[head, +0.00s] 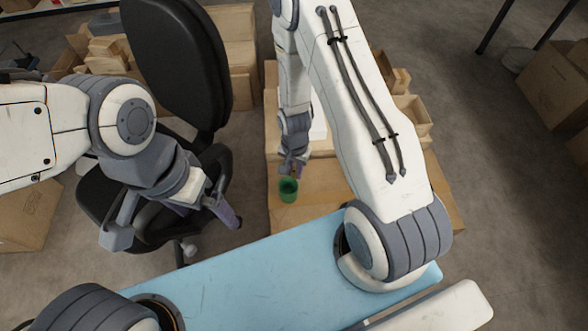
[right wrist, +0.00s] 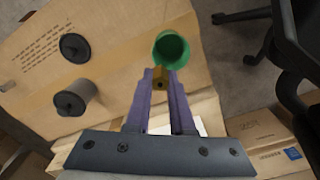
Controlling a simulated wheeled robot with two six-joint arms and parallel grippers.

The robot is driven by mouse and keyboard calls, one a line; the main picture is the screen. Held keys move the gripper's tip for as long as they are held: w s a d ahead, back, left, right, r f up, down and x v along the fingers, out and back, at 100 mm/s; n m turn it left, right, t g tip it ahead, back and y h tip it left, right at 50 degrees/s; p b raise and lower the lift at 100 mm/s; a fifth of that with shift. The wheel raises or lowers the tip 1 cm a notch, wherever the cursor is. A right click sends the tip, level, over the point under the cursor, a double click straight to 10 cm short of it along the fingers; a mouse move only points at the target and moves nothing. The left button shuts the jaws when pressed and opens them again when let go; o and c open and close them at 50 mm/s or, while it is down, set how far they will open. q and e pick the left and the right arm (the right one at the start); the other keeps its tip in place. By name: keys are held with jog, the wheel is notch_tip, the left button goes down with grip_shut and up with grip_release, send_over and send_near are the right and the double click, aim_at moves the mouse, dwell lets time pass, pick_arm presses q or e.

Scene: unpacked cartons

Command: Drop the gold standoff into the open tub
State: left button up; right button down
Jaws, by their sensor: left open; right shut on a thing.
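The gold standoff (right wrist: 160,78) is held between the purple fingertips of my right gripper (right wrist: 160,88) in the right wrist view. The open tub (right wrist: 171,48) is green and round, with its mouth showing just beyond the fingertips. In the head view the tub (head: 288,192) stands on a carton, and my right gripper (head: 293,168) is right at its far side, seemingly above it. I cannot tell whether the standoff is over the mouth or touches the rim. My left gripper (head: 171,224) is open and empty, in front of the black chair.
A black office chair (head: 180,60) stands at the left. Cartons (head: 238,70) are stacked behind it. In the right wrist view two black round objects (right wrist: 74,47) (right wrist: 75,97) are on the carton (right wrist: 130,60). A light blue surface (head: 290,262) is in the foreground.

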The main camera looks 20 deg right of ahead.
aim_at(294, 171)
jog(key=shift+f+b, duration=0.35)
jog(key=shift+f, duration=0.4)
pick_arm(q)
jog(key=shift+f, duration=0.7)
pick_arm(e)
jog(key=shift+r, duration=0.1)
jog(key=c, duration=0.7)
grip_release()
pick_arm(q)
jog(key=shift+r, duration=0.1)
jog(key=shift+r+p, duration=0.95)
jog(key=shift+p, duration=0.15)
pick_arm(e)
notch_tip(294, 171, up, 10)
jog(key=shift+r, duration=0.2)
